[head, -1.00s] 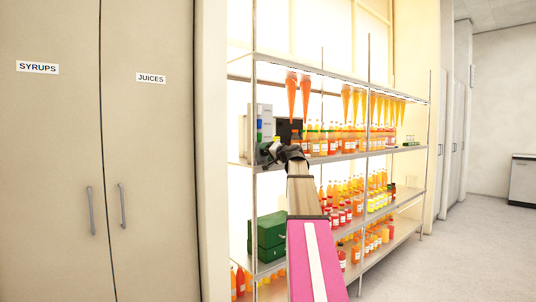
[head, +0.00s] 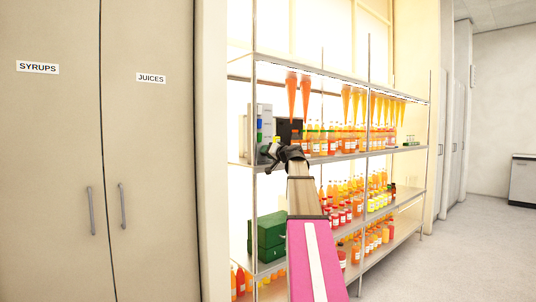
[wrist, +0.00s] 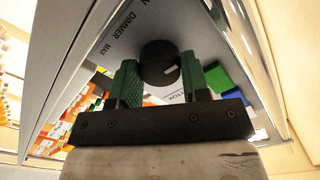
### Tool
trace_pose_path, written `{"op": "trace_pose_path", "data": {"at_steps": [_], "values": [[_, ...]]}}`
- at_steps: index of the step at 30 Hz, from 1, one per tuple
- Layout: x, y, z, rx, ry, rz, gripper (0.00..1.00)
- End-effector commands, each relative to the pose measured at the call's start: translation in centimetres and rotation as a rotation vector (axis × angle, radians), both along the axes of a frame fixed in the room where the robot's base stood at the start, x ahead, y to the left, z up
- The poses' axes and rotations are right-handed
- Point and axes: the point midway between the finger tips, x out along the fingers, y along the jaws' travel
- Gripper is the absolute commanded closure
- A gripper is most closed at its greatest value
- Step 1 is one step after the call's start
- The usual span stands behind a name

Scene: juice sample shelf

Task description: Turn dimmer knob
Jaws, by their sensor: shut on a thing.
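The dimmer knob (wrist: 157,60) is black and round, with a small white mark low on its right side. It sits on a grey panel (wrist: 92,58) lettered "DIMMER" and "MAX" in the wrist view. My gripper (wrist: 159,72) has its green-padded fingers on either side of the knob, shut on it. In the head view my gripper (head: 268,154) is at the left end of the middle shelf, in front of the grey box (head: 264,112) with coloured buttons. The knob is hidden there behind my gripper.
Blue (wrist: 224,80) and green buttons lie just right of my gripper in the wrist view. Bottles (head: 345,140) stand along the shelf to the right, under hanging orange cones (head: 291,95). A shelf post (head: 254,190) stands close to my gripper's left.

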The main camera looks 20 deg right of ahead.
Motion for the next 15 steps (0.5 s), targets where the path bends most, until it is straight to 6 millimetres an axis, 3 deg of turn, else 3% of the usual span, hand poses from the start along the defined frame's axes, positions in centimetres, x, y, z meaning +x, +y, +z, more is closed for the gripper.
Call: {"op": "trace_pose_path", "data": {"at_steps": [6,7,9,15], "values": [[-0.02,-0.01,-0.03,0.000,0.001,-0.001,0.81],[-0.02,-0.01,-0.03,0.000,0.001,-0.001,0.51],[-0.02,-0.02,-0.02,0.001,0.001,-0.001,0.32],[-0.02,-0.01,-0.01,0.001,0.000,0.000,0.32]]}}
